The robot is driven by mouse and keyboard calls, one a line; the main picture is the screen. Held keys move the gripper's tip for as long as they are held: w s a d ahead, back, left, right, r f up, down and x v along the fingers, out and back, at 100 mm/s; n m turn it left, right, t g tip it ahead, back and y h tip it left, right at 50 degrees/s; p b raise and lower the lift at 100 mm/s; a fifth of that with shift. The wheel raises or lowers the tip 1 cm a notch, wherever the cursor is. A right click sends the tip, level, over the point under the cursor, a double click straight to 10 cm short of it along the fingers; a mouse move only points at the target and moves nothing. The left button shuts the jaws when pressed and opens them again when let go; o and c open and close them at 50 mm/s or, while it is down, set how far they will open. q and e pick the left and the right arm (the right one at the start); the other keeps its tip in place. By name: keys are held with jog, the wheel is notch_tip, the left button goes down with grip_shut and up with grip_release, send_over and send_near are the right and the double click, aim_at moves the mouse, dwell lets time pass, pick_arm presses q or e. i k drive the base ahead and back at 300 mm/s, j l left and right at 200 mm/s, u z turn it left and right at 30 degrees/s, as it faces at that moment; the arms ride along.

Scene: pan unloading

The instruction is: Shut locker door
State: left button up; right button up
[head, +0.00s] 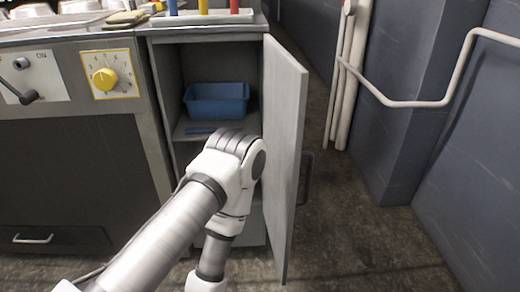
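The grey locker door (289,150) stands wide open, swung out toward me from the right side of the locker. A handle (308,178) shows past the door's right side, low on its outer face. The locker (210,55) is open, with a blue bin (217,101) on its shelf. My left arm comes in from the lower left and bends in front of the opening, close to the door's inner side. I cannot tell if it touches the door. My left gripper is out of the picture, and my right gripper does not show either.
A counter unit with a yellow dial (104,79) and a black lever (22,92) stands left of the locker. White pipes (349,75) and a bent rail (420,103) run along the wall at right. The floor right of the door is clear.

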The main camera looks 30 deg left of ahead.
aim_at(285, 80)
jog(key=k+u, duration=0.2)
jog(key=u, duration=0.2)
jog(key=k+j+u, duration=0.1)
jog(key=u, duration=0.35)
jog(key=k+j+u, duration=0.15)
jog(key=k+u, duration=0.25)
jog(key=i+l, duration=0.15)
jog(key=l, duration=0.25)
jog(key=i+l+u, duration=0.1)
jog(key=l, duration=0.3)
jog(key=i+l+u, duration=0.1)
jog(key=l, duration=0.25)
jog(key=i+l, duration=0.2)
jog(key=l, duration=0.25)
jog(key=i+l+u, duration=0.1)
jog(key=l, duration=0.3)
